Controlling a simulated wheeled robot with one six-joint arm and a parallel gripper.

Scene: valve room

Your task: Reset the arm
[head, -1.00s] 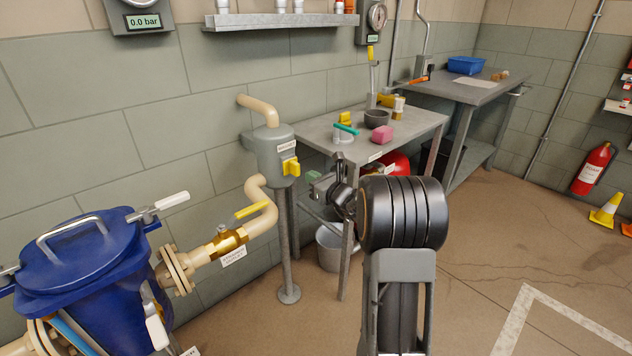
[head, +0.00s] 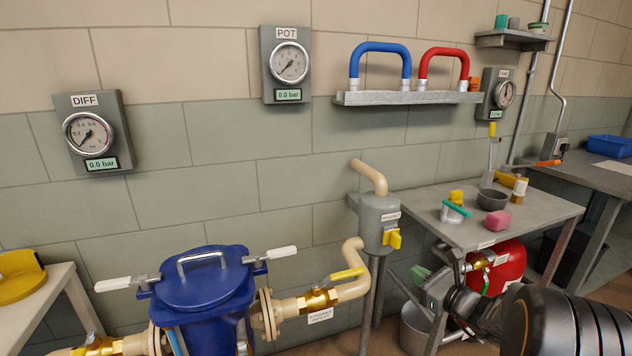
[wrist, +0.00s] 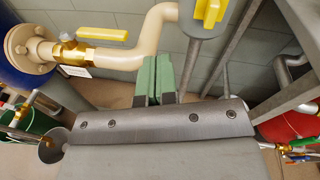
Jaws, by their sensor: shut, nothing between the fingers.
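My arm reaches in from the lower right of the head view. My gripper (head: 418,276) shows there as small green fingers under the front of the bench, partly hidden behind the arm. In the wrist view my gripper (wrist: 156,78) has its two green fingers together, with nothing between them. They point at the wall and floor below the cream pipe (wrist: 160,35). The gripper touches nothing that I can see.
A blue lidded pot (head: 205,285) stands left, piped through a yellow-handled valve (head: 320,298) to a grey post unit (head: 380,222). A bench (head: 440,200) holds a pink block (head: 498,222). A red tank (head: 508,262) and grey bucket (head: 414,325) stand below.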

